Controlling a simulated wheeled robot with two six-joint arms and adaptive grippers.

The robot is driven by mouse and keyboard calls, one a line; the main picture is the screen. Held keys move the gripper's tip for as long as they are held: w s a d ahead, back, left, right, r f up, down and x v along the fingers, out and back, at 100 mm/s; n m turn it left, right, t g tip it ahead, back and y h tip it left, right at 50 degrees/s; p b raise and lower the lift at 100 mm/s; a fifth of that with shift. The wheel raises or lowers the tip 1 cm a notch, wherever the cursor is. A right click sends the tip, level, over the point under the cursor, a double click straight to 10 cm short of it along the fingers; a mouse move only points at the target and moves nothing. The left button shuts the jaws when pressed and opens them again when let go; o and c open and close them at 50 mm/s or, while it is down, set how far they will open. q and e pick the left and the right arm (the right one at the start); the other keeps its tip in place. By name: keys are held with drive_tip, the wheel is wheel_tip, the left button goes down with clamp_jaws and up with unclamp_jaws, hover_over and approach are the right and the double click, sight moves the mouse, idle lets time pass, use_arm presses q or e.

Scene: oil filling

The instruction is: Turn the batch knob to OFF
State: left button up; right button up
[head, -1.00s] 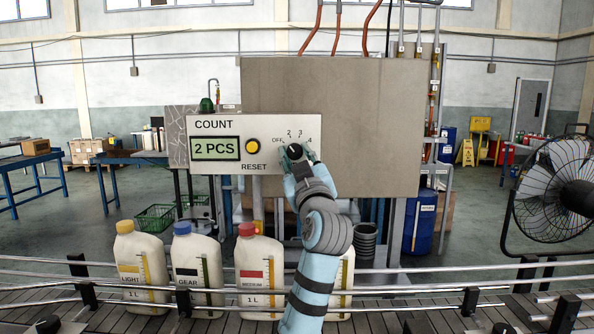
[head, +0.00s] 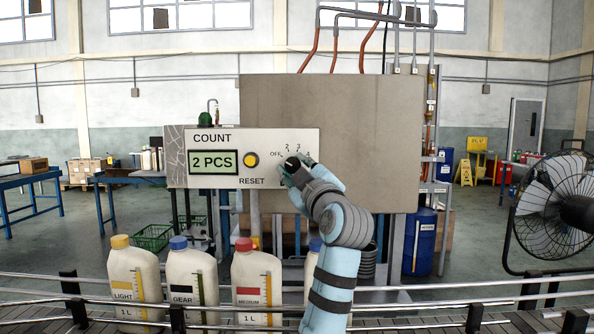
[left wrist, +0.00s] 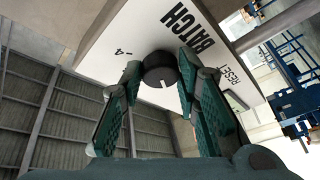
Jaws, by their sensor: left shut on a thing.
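The grey-white control panel (head: 221,143) reads COUNT and 2 PCS. The black batch knob (head: 292,164) is on its right part, below a dial marked OFF, 2, 3 and 4. My left gripper (head: 287,174) is at the knob, coming from below right. In the left wrist view the knob (left wrist: 160,67) sits between the two green fingers (left wrist: 158,82), which are shut on it. Its white mark points down in that picture; the label it faces is hidden. The 4 and BATCH labels show beside it. My right gripper is not in view.
A yellow RESET button (head: 251,159) is left of the knob. A large grey cabinet (head: 370,140) stands behind the panel. Several oil bottles, including the red-capped one (head: 257,285), stand behind conveyor rails (head: 430,306). A fan (head: 555,215) is at the right.

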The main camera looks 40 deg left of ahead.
use_arm(q)
drive_tip(key=o, duration=1.2)
drive_tip(key=shift+c, duration=0.2)
drive_tip(key=v, duration=1.2)
drive_tip(key=shift+w+d, duration=0.1)
